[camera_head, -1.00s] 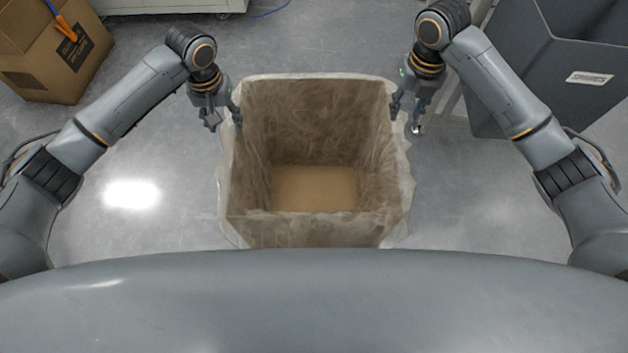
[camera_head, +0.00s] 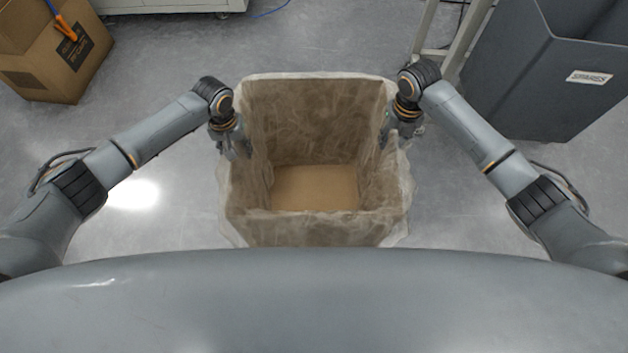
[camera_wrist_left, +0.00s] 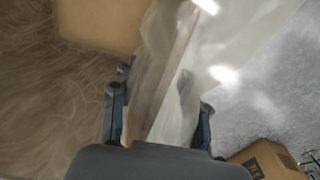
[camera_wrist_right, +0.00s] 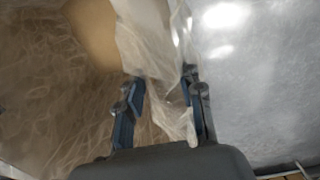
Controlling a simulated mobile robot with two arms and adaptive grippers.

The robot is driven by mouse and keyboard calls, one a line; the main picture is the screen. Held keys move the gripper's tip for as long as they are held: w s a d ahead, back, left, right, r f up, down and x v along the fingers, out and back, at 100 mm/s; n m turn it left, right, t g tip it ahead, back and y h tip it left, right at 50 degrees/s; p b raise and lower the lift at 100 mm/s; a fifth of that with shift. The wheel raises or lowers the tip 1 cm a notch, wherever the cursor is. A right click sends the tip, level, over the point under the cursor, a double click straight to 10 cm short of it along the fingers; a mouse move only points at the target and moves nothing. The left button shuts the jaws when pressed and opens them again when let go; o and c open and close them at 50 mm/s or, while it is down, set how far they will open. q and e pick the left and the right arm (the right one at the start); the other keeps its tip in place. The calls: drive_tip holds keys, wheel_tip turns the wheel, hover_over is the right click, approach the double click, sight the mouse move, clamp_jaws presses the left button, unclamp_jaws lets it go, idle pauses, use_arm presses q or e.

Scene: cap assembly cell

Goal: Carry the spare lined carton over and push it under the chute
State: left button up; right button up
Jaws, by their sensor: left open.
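The open carton (camera_head: 315,188), draped with a translucent liner, stands on the floor directly before me, with a bare brown bottom inside. My left gripper (camera_head: 240,149) is at its left wall; in the left wrist view its open fingers (camera_wrist_left: 160,115) stand on either side of the lined wall. My right gripper (camera_head: 392,139) is at the right wall; in the right wrist view its fingers (camera_wrist_right: 165,105) are apart, with liner between them. Whether the right fingers touch the wall is unclear. I cannot make out a chute.
Another brown carton (camera_head: 60,62) with an orange-handled tool (camera_head: 67,33) stands at the upper left. A large grey bin (camera_head: 530,80) with a white label is at the upper right, beside a pale metal frame (camera_head: 465,35). Floor on both sides of the lined carton is clear.

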use_arm(q)
drive_tip(key=c, duration=0.7)
use_arm(e)
drive_tip(key=c, duration=0.7)
use_arm(q)
clamp_jaws()
use_arm(e)
clamp_jaws()
use_arm(q)
drive_tip(key=shift+r, duration=0.15)
use_arm(e)
drive_tip(key=shift+r, duration=0.1)
